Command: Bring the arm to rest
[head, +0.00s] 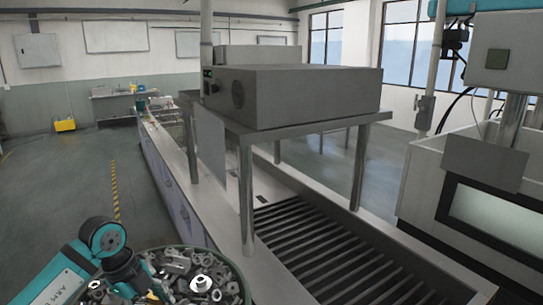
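My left arm (72,272), teal and dark grey with lettering on its link, comes in at the lower left. Its round joint (105,236) is beside the rim of a round bin of loose metal parts. Dark parts of the arm overlap the left side of the bin's contents. No fingertips can be made out, so I do not see what the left gripper holds, if anything. My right gripper is not in view.
The bin (243,279) holds nuts and other metal pieces. A long tank line with a slatted top (317,255) runs away from me. A grey box unit (300,95) stands over it on metal legs. A machine (460,190) stands at right. Floor at left is open.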

